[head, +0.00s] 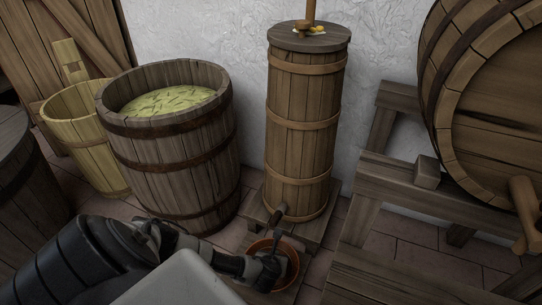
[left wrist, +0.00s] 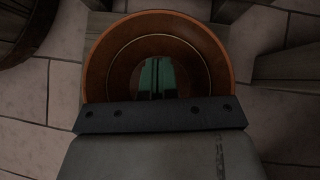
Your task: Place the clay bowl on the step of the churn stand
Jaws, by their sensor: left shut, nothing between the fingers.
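The clay bowl (head: 293,265) is reddish-brown and sits upright at the foot of the churn, apparently on the low wooden step (head: 288,293) of the churn stand (head: 318,228). My arm hides part of the bowl and step in the head view. The left wrist view looks down into the empty bowl (left wrist: 112,62), with wooden board edges showing around it. My left gripper (head: 268,270) is at the bowl. Its greenish fingertips (left wrist: 157,77) are together over the bowl's inside, holding nothing. Whether they touch the bowl is unclear. My right gripper is not in view.
A wooden tub (head: 172,150) is at left. A barrel rack (head: 420,195) with a large barrel (head: 490,110) crowds the right.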

